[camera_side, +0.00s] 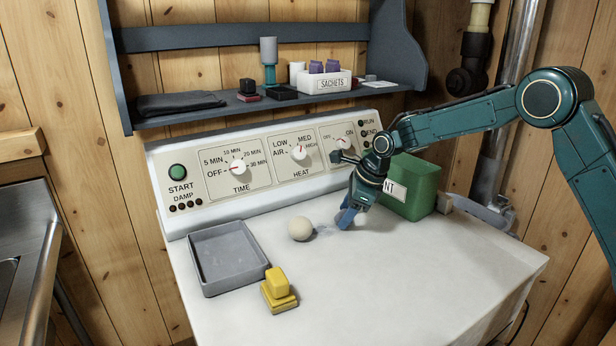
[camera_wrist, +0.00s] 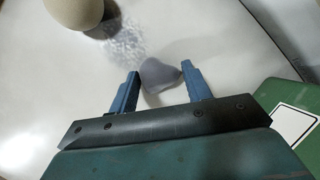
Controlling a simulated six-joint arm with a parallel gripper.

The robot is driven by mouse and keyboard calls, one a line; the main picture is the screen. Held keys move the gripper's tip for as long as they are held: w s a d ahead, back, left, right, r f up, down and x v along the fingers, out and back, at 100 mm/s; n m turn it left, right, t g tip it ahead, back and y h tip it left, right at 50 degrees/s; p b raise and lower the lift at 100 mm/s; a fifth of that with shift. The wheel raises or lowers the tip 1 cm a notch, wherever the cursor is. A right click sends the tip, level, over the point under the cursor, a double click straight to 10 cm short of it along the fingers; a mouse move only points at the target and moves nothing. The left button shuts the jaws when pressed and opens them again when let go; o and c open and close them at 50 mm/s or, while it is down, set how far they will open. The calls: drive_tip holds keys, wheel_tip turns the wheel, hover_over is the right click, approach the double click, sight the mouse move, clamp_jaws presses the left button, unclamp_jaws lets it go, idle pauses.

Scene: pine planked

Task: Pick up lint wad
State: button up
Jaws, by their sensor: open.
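The lint wad (camera_wrist: 158,78) is a small grey lump on the white top, clearly seen in the wrist view. My gripper (camera_wrist: 162,72) is open there, with one blue finger on each side of the wad. The wad sits between the fingertips, nearer the right one; I cannot tell whether it touches that finger. In the side view my gripper (camera_side: 347,217) points down, low over the white top, left of the green bin. The wad cannot be clearly told from the fingers there.
A cream ball (camera_side: 300,229) lies just left of my gripper, beside a pale speckled patch (camera_wrist: 122,42). The green bin (camera_side: 408,190) stands close on the right. A grey tray (camera_side: 232,290) and yellow blocks (camera_side: 279,288) are at left. The front of the white top (camera_side: 400,285) is clear.

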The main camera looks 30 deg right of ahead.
idle(0.5)
drive_tip(key=c, duration=0.6)
drive_tip(key=shift+r, duration=5)
